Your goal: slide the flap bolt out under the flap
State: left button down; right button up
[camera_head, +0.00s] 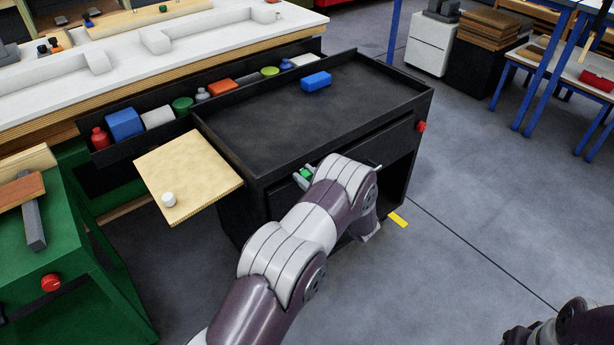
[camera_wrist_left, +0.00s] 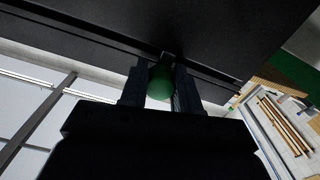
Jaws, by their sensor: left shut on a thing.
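The flap (camera_head: 188,172) is a pale wooden board that sticks out from the left side of the black cart, near the height of its rim. A small white cylinder (camera_head: 168,199) stands on it near its front corner. My left gripper (camera_head: 304,175) is at the cart's front face, below the rim and to the right of the flap. It is shut on a green knob (camera_wrist_left: 161,82), which looks to be the flap bolt's knob. The bolt's rod is hidden, so I cannot tell how far it reaches under the flap. My right gripper is out of view.
The black cart (camera_head: 258,181) has a blue block (camera_head: 316,81) on its top. A rail of coloured items runs behind it, before a long white bench. A green stand (camera_head: 85,262) is at the left. Open floor (camera_head: 480,190) lies to the right.

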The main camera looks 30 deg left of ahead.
pick_arm(q)
jog(key=s+a+p, duration=0.1)
jog(key=s, duration=0.2)
jog(key=s+a+p, duration=0.1)
jog(key=s, duration=0.2)
jog(key=s+a+p, duration=0.1)
jog(key=s+p, duration=0.1)
jog(key=s, duration=0.1)
jog(key=shift+a, duration=0.35)
jog(key=c, duration=0.8)
grip_release()
jog(key=v, duration=1.2)
jog(key=shift+d+p, duration=0.3)
jog(key=shift+d, duration=0.05)
